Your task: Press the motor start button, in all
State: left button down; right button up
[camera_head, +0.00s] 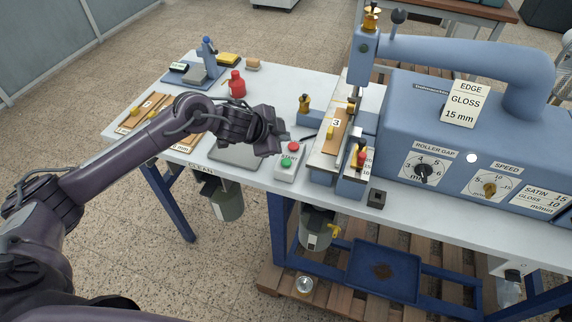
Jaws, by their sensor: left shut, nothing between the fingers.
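The motor start button is the green button (286,162) on a small white control box (284,175) marked START, on the table in front of the machine. A red button (293,146) sits behind it on the same box. My left gripper (276,146) is shut and empty. In the picture its tip is just left of the red button and just above the green one; whether it touches either I cannot tell. My right gripper is not in view.
The blue foil machine (420,120) stands right of the box, with a roller gap dial (424,171) and a speed dial (489,189). A grey bin (222,200) hangs below the table edge.

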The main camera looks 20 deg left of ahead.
pick_arm(q)
jog(key=b, duration=0.4)
send_over(283, 163)
notch_tip(283, 163, down, 6)
jog(key=shift+s+r, duration=0.1)
jog(key=shift+r, duration=0.15)
jog(key=shift+f+b, duration=0.5)
jog(key=shift+f, duration=0.15)
dwell(0.7)
jog(key=shift+f, duration=0.4)
